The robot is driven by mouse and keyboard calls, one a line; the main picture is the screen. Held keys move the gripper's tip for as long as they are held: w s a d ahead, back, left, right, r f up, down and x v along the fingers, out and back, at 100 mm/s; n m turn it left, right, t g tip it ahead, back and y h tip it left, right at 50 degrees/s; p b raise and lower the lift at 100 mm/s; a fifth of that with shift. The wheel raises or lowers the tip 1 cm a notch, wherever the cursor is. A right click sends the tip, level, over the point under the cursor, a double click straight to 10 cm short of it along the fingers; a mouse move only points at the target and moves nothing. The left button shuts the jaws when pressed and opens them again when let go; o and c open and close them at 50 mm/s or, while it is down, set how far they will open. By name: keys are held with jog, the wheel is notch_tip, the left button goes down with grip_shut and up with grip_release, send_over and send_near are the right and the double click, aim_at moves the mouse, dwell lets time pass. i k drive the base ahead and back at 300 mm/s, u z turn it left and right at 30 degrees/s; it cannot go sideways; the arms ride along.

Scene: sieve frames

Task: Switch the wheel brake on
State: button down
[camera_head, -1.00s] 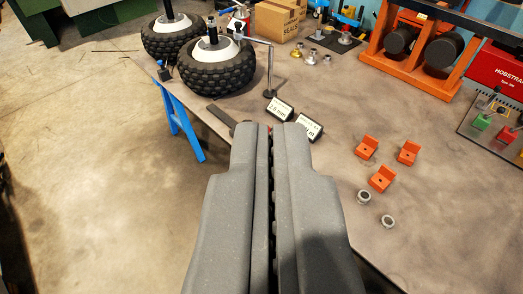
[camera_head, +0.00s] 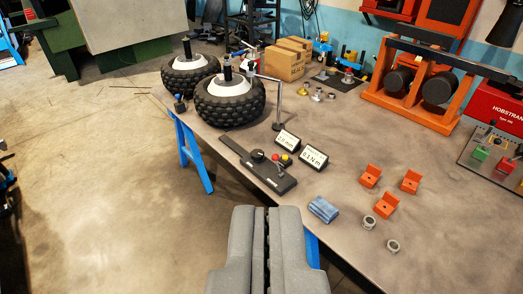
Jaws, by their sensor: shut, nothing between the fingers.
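Two black knobbly wheels with white hubs and upright black posts lie at the back left of the bench: a near wheel (camera_head: 230,105) and a far wheel (camera_head: 190,75). A long black control bar (camera_head: 240,153) lies in front of them, with a black knob (camera_head: 257,155), a lever with a red end (camera_head: 284,158) and a yellow part (camera_head: 275,157). I cannot tell which part works the wheel brake, or how it is set. My gripper (camera_head: 267,208) is shut and empty, at the bottom middle, apart from the bar and nearer the camera.
Two small displays (camera_head: 287,141) stand behind the bar, beside a bent metal rod (camera_head: 278,105). Orange brackets (camera_head: 370,177) and metal rings (camera_head: 369,222) lie farther right. The bench's (camera_head: 340,240) left edge passes near my gripper.

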aim_at(276, 157)
jog(key=u, duration=0.35)
jog(key=i, duration=2.05)
jog(key=z, duration=0.7)
